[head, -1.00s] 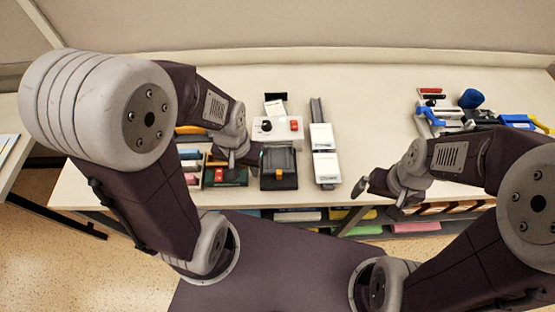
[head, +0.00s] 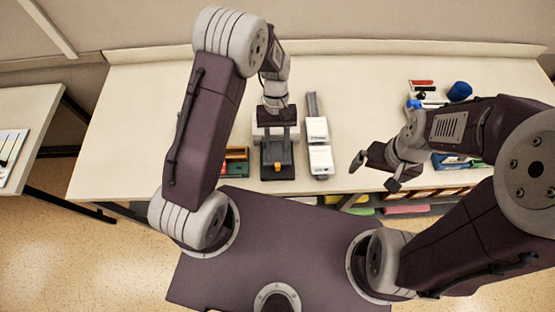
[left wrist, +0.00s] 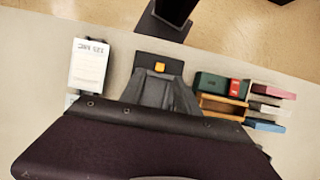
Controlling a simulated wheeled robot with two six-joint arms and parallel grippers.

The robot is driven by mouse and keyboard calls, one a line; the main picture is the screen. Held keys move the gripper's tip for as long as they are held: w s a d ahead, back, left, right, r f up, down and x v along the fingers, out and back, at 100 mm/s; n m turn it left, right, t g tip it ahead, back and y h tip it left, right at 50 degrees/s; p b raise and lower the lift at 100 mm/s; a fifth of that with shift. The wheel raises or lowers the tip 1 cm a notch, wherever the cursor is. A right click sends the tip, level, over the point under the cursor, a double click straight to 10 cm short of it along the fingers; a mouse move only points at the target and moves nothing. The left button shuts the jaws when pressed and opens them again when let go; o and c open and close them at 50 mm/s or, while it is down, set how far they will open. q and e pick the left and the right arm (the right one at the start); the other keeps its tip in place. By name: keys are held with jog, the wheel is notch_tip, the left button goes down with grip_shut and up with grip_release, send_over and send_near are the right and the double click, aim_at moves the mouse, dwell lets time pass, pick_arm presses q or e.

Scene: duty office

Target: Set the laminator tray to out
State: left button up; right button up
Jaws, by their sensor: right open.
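A white box with a dark knob and a red button, which looks like the laminator (head: 256,131), stands on the desk. It is now mostly hidden behind my left gripper. Directly in front of it lies a black unit with an orange tab (head: 278,166). I cannot tell whether this is the tray. The unit also shows in the left wrist view (left wrist: 148,69). My left gripper (head: 276,128) is above the box, pointing down. Its fingertips are not clear, nor is any contact. My right gripper (head: 376,172) is open and empty near the front desk edge.
White blocks (head: 319,158) sit on a dark rail right of the black unit. A green and orange organiser (head: 236,160) is on its left, partly behind my arm. A blue cylinder (head: 459,91) and other items stand at the right. The back of the desk is clear.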

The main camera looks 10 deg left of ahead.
aim_at(278, 164)
pick_arm(q)
jog(key=p+x, duration=0.2)
jog(key=x, duration=0.6)
jog(key=shift+f, duration=0.2)
jog(key=shift+s+f, duration=0.2)
jog(key=shift+f, duration=0.15)
jog(key=shift+w, duration=0.1)
grip_shut()
dwell(0.6)
